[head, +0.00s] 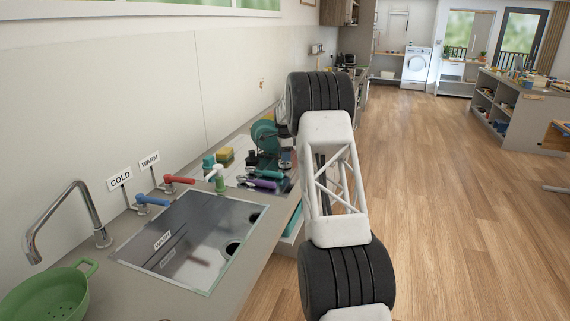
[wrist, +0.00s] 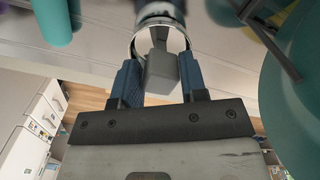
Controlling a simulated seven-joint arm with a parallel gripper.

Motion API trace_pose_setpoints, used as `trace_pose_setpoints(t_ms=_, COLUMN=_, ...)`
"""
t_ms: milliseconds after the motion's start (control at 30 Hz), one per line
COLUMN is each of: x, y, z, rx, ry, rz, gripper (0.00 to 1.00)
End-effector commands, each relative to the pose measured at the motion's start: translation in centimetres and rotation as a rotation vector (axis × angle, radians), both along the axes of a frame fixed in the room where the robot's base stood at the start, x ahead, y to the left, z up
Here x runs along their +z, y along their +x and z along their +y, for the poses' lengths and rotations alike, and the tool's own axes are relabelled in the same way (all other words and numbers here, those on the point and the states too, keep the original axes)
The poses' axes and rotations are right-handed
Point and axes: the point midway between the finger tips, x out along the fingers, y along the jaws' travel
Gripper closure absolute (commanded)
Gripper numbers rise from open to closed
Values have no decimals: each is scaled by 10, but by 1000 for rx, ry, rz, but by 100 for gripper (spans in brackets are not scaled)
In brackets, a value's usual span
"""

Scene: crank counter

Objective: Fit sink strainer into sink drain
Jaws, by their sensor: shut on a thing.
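My gripper (wrist: 162,82) shows in the wrist view with its two blue fingers closed on a grey block-like piece. A shiny metal ring (wrist: 134,42) rims this piece; together they look like the sink strainer (wrist: 160,70), though its far side is cut off. In the head view my gripper is mostly hidden by my own arm, over the counter beyond the sink. The sink (head: 180,238) is a shiny basin labelled WASH. Two dark round openings show at its right side, a nearer drain (head: 233,247) and a farther one (head: 254,217); they are apart from my gripper.
A green colander (head: 50,295) is at the near left. A yellow sponge (head: 225,156), purple utensil (head: 262,184) and teal vessel (head: 264,136) crowd the counter beyond.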

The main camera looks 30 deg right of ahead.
Motion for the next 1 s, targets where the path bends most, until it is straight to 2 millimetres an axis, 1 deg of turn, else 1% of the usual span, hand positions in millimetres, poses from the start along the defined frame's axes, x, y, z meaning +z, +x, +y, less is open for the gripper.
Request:
trace_pose_setpoints(t_ms=700, x=40, y=0, z=0, rx=0, ry=0, rz=-1, gripper=81)
trace_pose_setpoints(t_ms=1000, x=47, y=0, z=0, rx=0, ry=0, rz=-1, gripper=81)
